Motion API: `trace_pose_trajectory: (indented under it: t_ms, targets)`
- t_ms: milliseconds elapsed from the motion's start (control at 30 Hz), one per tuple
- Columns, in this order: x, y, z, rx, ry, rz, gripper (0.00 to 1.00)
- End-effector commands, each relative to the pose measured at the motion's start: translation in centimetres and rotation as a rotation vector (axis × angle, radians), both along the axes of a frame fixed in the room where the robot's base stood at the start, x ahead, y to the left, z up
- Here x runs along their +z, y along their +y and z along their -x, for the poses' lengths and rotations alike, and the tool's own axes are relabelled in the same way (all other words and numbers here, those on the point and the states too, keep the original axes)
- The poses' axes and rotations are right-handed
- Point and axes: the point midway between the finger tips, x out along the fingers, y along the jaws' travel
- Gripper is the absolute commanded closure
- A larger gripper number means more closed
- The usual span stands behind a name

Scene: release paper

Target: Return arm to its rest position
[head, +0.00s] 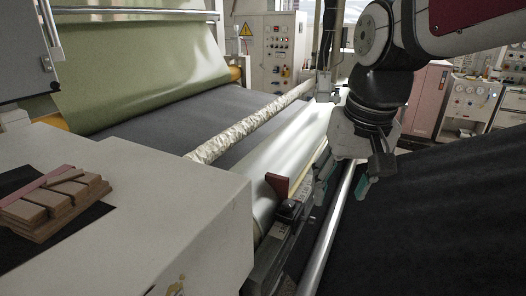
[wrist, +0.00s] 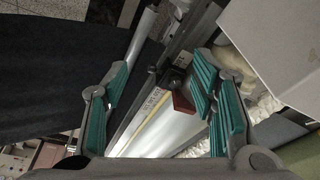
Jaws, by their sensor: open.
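My gripper (head: 343,181) hangs at the end of my arm, to the right of the white roll in the head view. In the wrist view, my gripper (wrist: 160,108) has its two teal-padded fingers spread wide with nothing held between them. Below it lie a metal rail and a red wedge-shaped piece (wrist: 184,103). The same red wedge (head: 277,186) shows left of my gripper in the head view, apart from it. My arm comes in from the upper right of the head view.
A white machine housing (head: 190,200) with wooden blocks (head: 55,203) on top stands at left. A green sheet (head: 150,75) and crinkled roll (head: 245,128) lie behind. A metal bar (head: 328,235) and black sheet (head: 430,220) are at right. A control cabinet (head: 270,50) stands behind.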

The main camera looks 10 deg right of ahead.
Motion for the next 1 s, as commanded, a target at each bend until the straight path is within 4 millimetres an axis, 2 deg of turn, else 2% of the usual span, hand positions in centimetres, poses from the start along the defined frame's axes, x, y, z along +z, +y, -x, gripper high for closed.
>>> trace_pose_trajectory:
  t_ms: [267,467,600,700,833,1000]
  targets:
    - [0.1,0.0,0.6,0.006,-0.009,0.002,0.48]
    - [0.0,0.0,4.8,0.055,-0.076,0.020,0.48]
    - [-0.9,0.0,8.2,0.101,-0.131,0.042,0.48]
    - [-1.6,-0.1,10.0,0.126,-0.160,0.055,0.48]
    - [-2.2,-0.1,11.2,0.143,-0.182,0.066,0.48]
    - [-2.4,-0.1,11.5,0.148,-0.186,0.069,0.48]
